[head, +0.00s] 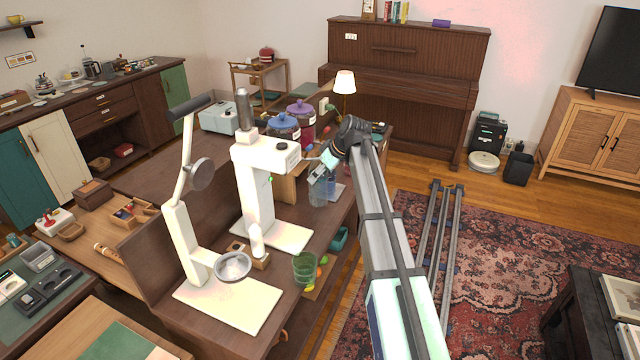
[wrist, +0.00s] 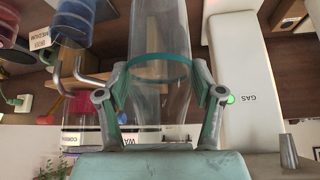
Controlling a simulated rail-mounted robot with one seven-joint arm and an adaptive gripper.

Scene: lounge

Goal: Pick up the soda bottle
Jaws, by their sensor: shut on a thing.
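The soda bottle looks clear and bluish, with a teal band around it in the wrist view (wrist: 160,30). In the head view the bottle (head: 318,196) is upright, just below my gripper (head: 322,172), behind the white machine's right side. My gripper (wrist: 160,95) has one finger on each side of the bottle and is shut on it at the banded part. Whether the bottle's base touches the counter cannot be told.
A white machine (head: 262,155) with a green light stands close beside the bottle. A blue-lidded jar (head: 284,124) and a purple-lidded jar (head: 302,110) stand behind. A green glass (head: 305,268) is nearer on the counter. The rug (head: 510,240) lies to the right.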

